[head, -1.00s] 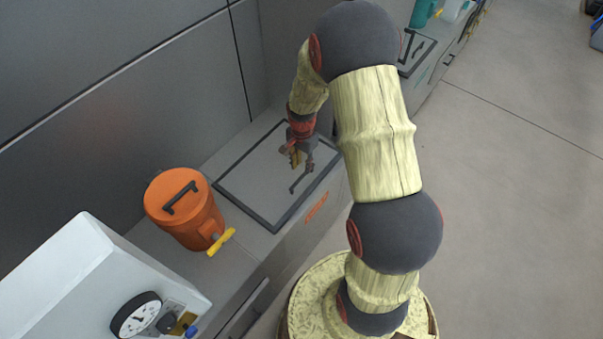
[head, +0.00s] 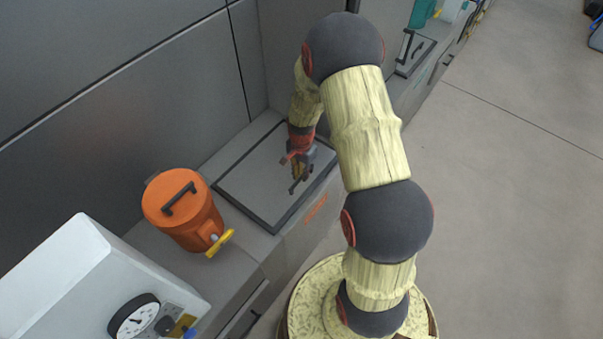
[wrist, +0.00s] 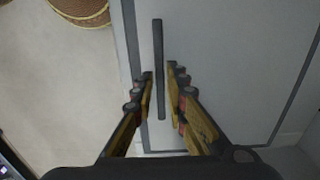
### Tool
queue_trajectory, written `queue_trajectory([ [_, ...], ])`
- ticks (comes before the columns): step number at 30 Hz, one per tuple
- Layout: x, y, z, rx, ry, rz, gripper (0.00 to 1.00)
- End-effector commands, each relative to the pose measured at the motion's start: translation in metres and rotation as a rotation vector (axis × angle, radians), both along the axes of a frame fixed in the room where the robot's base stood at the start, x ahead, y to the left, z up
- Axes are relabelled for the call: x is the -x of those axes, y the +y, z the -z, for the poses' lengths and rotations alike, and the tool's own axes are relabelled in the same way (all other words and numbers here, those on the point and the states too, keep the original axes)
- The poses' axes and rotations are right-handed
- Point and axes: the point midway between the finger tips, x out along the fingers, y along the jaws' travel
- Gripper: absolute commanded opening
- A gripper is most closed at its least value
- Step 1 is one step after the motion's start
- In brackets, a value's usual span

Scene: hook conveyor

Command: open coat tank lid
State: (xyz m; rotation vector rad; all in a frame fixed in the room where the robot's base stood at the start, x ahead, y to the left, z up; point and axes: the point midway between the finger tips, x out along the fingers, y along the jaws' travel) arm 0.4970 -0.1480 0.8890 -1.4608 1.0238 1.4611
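The coat tank lid (head: 252,183) is a flat grey panel with a dark border, lying closed on the counter in the head view. It also shows in the wrist view (wrist: 225,60). Its dark bar handle (wrist: 159,65) runs near one edge of the lid. In the head view the handle (head: 293,187) is partly hidden by my gripper. My gripper (wrist: 158,82) is open, with one finger on each side of the handle. Whether the fingers touch the bar cannot be told.
An orange drum (head: 184,212) with a black handle and yellow tap stands left of the lid. A white box with a dial (head: 85,275) is at the lower left. A grey wall (head: 120,90) rises behind. The floor (head: 510,200) at right is clear.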

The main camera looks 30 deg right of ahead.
Motion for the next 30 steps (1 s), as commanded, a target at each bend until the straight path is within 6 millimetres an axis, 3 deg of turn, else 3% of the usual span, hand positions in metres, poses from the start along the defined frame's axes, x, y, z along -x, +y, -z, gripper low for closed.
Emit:
queue_trajectory([
  [6, -0.0001, 0.0000, -0.0001, 0.000, 0.000, 0.000, 0.00],
  [30, -0.0012, 0.0003, -0.0026, 0.002, 0.005, -0.001, 0.00],
])
